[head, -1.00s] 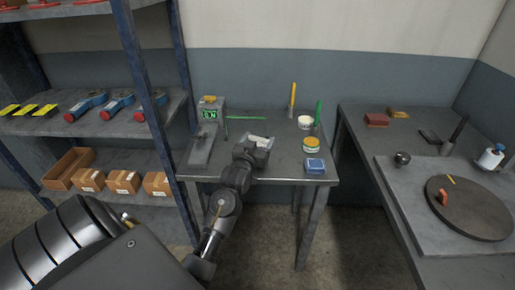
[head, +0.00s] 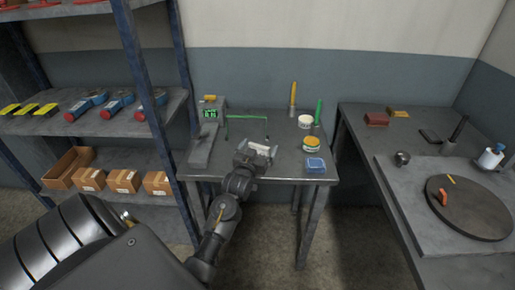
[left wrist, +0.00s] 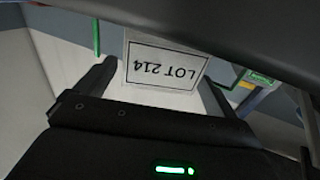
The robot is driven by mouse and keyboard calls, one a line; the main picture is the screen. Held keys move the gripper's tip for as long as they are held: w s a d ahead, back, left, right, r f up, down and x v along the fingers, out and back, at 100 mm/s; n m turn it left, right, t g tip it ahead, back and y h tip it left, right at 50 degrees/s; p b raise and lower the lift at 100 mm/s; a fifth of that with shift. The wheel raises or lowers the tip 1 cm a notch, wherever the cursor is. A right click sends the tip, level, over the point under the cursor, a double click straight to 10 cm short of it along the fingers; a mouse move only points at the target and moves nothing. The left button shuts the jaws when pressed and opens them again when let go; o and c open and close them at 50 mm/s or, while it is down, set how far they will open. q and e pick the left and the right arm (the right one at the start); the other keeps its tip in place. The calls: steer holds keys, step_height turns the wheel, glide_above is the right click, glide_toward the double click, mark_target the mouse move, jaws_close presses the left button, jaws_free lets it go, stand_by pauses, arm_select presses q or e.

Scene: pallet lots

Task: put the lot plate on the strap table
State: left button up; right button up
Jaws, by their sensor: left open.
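The lot plate (left wrist: 165,68) is a white plate marked LOT 214, upside down in the left wrist view, lying between my open left fingers. In the head view it shows as a small pale patch (head: 258,149) at my left gripper (head: 261,153). The gripper is over the front part of the middle grey table (head: 290,172), which I take to be the strap table. I cannot tell whether the plate touches the table or the fingers. My right gripper is not in view.
A green bar frame (head: 246,117) stands behind the gripper, beside a grey device with a green display (head: 210,114). A shelf rack (head: 155,110) stands left.

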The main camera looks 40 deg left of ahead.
arm_select(q)
steer(key=shift+r, duration=0.2)
steer(key=v, duration=1.2)
steer(key=shift+b, duration=0.4)
steer(key=shift+d, duration=0.1)
